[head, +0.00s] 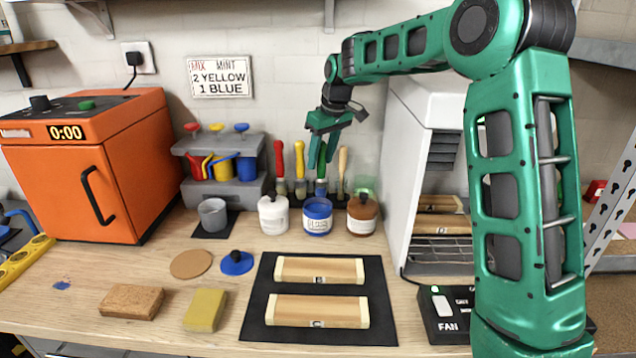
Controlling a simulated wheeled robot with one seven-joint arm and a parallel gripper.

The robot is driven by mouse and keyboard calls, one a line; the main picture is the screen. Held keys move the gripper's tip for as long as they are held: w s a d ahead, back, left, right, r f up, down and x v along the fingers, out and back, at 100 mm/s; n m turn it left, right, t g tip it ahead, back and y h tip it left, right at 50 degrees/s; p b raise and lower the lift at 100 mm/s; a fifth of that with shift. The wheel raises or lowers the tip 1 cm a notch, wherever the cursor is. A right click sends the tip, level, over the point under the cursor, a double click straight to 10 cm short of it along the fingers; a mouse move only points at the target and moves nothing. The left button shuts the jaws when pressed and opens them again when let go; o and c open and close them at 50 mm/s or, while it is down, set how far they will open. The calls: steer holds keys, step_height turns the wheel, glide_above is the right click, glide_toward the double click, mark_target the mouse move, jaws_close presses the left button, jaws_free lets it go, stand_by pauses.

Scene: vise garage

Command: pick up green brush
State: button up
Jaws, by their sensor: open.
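The green brush (321,174) stands upright in the dark brush rack at the back of the bench, between the yellow-handled brush and the tan-handled brush. My gripper (320,160) points down over it, jaws open, with its fingers around or just in front of the upper handle. I cannot tell the exact depth between them. The gripper and its similar green colour hide much of the handle. The lower end of the brush is partly behind the blue jar.
The red brush (279,162), yellow brush (300,160) and tan brush (342,165) stand close by. A white jar (273,215), a blue jar (317,217) and a brown jar (362,214) stand in front. A white cabinet (425,120) is at right.

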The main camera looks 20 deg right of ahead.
steer(key=shift+f, duration=0.1)
jaws_close()
